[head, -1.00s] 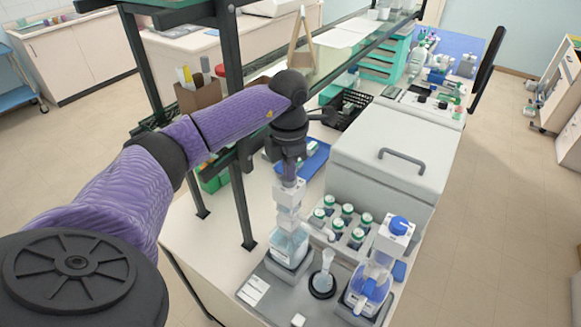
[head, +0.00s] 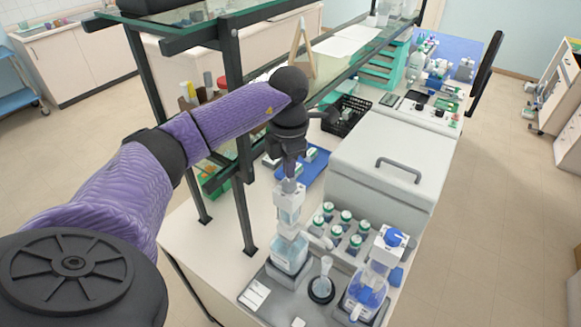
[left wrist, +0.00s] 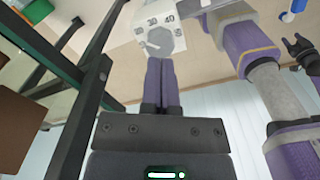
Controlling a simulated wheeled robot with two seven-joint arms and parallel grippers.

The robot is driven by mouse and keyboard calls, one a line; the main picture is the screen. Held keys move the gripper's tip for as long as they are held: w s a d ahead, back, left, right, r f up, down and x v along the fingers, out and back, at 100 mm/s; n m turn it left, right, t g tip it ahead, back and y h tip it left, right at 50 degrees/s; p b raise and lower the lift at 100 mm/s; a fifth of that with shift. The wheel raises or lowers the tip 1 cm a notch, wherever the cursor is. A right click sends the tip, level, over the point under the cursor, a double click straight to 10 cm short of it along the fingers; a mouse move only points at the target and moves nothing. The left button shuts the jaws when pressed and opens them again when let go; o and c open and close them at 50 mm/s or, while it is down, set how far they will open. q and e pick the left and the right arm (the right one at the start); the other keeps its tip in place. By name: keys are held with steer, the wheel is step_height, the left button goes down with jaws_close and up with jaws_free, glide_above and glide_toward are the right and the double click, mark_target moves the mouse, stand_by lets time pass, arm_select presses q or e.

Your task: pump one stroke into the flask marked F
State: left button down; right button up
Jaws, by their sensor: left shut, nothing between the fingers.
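A bottle with clear liquid (head: 290,254) stands on the grey tray and carries a white pump head (head: 289,210). My left gripper (head: 289,183) points down at the top of this head, fingers shut and empty. I cannot tell whether the tips touch it. In the left wrist view, the shut fingers (left wrist: 160,85) reach toward a white face with numbers such as 30 and 40 (left wrist: 158,32). A small flask (head: 325,272) stands in a dark ring right of the bottle; I cannot read its mark. A dark gripper-like shape (left wrist: 300,52), probably my right gripper, shows in the left wrist view.
A second pump bottle with blue liquid and a blue cap (head: 366,287) stands right of the flask. Several green-capped bottles (head: 345,228) stand behind. A grey box with a handle (head: 385,150) lies beyond.

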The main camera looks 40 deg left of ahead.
stand_by(0.5)
arm_select(q)
step_height(320, 180, up, 5)
steer(key=p, duration=0.4)
steer(key=shift+r, duration=0.1)
